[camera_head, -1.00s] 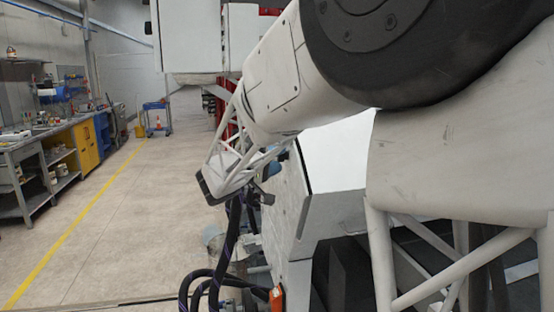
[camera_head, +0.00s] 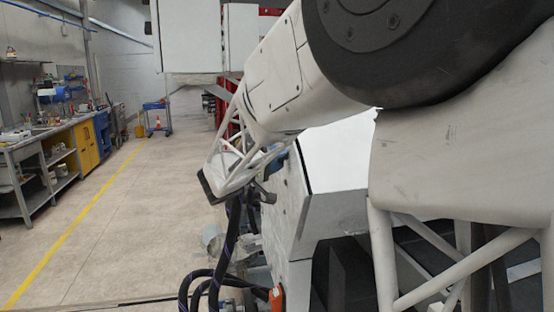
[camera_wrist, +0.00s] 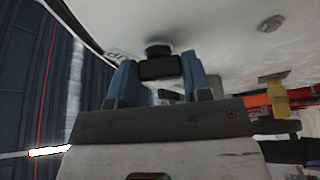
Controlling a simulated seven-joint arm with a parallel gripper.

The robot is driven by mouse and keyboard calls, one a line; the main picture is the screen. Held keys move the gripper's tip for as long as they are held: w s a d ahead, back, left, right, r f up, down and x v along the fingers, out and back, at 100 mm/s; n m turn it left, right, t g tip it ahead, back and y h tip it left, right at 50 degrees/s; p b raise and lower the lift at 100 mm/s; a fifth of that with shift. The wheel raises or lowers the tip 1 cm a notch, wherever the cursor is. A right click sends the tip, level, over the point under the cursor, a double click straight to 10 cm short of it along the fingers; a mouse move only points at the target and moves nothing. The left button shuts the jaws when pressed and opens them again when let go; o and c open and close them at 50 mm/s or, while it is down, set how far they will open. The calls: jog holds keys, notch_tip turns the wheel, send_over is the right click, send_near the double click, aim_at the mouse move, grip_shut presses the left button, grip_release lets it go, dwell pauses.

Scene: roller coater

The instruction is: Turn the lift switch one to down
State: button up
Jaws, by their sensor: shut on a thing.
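The lift switch (camera_wrist: 158,67) is a black knob on the underside of a white panel (camera_wrist: 225,30) in the wrist view. My gripper (camera_wrist: 160,75) has two blue fingers, one on each side of the knob, and is shut on it. A printed label (camera_wrist: 114,52) that seems to read "up" is on the panel, left of the knob. The down label cannot be seen, and the switch's exact angle is hard to tell. In the head view my arm reaches to the white cabinet (camera_head: 335,155); the fingers and switch are mostly hidden there.
A round metal fitting (camera_wrist: 270,23) is on the panel to the right of the switch. Dark hoses (camera_head: 230,245) hang below my wrist in the head view. Workbenches (camera_head: 45,160) stand far left, with open floor (camera_head: 130,220) between.

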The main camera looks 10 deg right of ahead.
jog(key=shift+n, duration=0.3)
jog(key=n+y, duration=0.1)
jog(key=n, duration=0.2)
jog(key=n+g+y, duration=0.1)
jog(key=n, duration=0.3)
jog(key=n+y, duration=0.2)
jog(key=n, duration=0.1)
jog(key=shift+r+g, duration=0.3)
jog(key=shift+r, duration=0.1)
jog(key=o, duration=0.9)
jog(key=shift+a, duration=0.15)
jog(key=shift+v, duration=3.75)
jog(key=shift+s+r, duration=0.1)
jog(key=shift+r, duration=0.05)
